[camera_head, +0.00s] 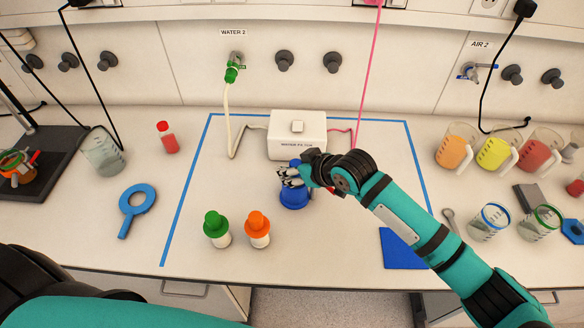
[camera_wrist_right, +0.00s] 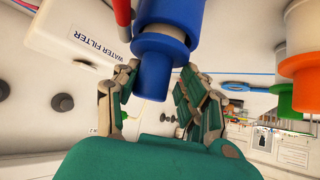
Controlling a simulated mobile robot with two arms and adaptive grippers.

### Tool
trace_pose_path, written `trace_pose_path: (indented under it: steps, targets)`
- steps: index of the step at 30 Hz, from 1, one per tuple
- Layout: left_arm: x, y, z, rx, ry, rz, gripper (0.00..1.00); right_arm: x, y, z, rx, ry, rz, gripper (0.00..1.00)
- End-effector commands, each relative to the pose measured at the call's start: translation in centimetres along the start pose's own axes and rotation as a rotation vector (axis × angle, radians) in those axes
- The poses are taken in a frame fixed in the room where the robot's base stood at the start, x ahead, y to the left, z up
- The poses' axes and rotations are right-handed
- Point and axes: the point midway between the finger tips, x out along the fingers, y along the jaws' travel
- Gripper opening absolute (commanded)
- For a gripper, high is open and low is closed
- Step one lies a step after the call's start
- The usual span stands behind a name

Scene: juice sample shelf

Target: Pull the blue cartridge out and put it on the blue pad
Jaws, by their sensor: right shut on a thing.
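The blue cartridge (camera_head: 295,198) is in front of the white water filter box (camera_head: 297,135). My right gripper (camera_head: 291,177) reaches in from the right and is shut on the cartridge, covering its middle. In the right wrist view, the cartridge (camera_wrist_right: 155,66) is between the fingers of my right gripper (camera_wrist_right: 155,92), close to the filter box (camera_wrist_right: 80,35). I cannot tell whether it is still seated in the filter. The flat blue pad (camera_head: 402,249) lies bare at the front right. My left arm shows at the lower left, but its gripper is out of view.
Green-capped (camera_head: 216,228) and orange-capped (camera_head: 257,229) cartridges stand at the front left of the filter. Juice jugs (camera_head: 495,152) and beakers (camera_head: 489,222) stand to the right. The bench around the pad is mostly clear.

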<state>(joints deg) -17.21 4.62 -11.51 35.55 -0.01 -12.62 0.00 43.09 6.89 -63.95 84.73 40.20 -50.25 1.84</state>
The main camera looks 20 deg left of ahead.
Motion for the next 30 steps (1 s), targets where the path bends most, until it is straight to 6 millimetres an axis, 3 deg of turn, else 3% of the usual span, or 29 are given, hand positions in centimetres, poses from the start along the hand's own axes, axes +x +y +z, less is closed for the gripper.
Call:
trace_pose_path:
  steps: [1, 30]
  targets:
    - [-0.3, 0.0, 0.0, 0.0, 0.0, 0.0, 0.34, -0.5, 1.0, -0.5, -0.007, 0.006, 0.021, 0.0]
    - [-3.9, 0.0, -0.4, -0.002, 0.0, 0.001, 0.34, -3.0, 0.9, -3.4, -0.008, 0.006, 0.02, 0.0]
